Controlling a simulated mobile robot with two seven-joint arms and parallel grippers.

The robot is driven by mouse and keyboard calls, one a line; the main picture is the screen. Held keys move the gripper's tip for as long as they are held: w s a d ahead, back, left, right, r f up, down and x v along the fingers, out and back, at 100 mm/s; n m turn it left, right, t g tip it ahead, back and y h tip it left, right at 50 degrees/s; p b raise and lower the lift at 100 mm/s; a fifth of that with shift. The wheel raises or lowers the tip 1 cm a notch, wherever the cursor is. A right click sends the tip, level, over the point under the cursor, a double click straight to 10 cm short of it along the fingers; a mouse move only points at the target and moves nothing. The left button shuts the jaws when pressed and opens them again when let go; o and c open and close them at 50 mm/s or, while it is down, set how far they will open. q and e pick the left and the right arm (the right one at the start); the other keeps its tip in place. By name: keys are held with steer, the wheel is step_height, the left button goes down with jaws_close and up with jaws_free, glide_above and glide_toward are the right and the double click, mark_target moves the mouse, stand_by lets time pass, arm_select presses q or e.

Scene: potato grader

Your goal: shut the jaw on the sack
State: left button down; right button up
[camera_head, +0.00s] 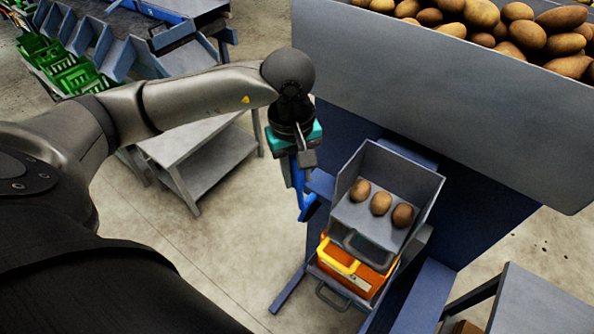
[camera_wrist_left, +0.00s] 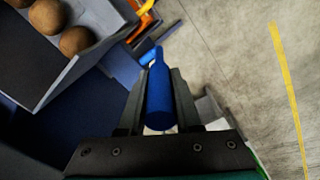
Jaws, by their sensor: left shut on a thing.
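My left gripper (camera_head: 298,178) points down beside the chute in the head view. It is shut on a blue handle (camera_wrist_left: 160,98), which lies between its two dark fingers in the left wrist view. The handle's lower end shows below the gripper in the head view (camera_head: 308,205). A grey chute tray (camera_head: 429,190) with three potatoes (camera_head: 380,203) stands to the right of the gripper. I cannot make out a sack or the jaw itself. My right gripper is not in view.
A large grey hopper (camera_head: 420,85) full of potatoes overhangs at the upper right. A grey table (camera_head: 190,145) stands behind my left arm. Green crates (camera_head: 80,78) are at the far left. Bare floor (camera_head: 215,255) lies left of the stand.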

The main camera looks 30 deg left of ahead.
arm_select(q)
steer(key=a+f+h+b, duration=0.2)
steer(key=a+h+b, duration=0.3)
steer(key=b, duration=1)
steer(key=shift+w+a+f+h, duration=0.2)
steer(key=shift+w+a+h, duration=0.1)
steer(key=shift+h, duration=0.5)
steer(key=shift+f, duration=0.1)
steer(key=c, duration=1)
jaws_free()
steer(key=o, duration=0.4)
steer(key=shift+a, duration=0.25)
steer(key=shift+d, duration=0.15)
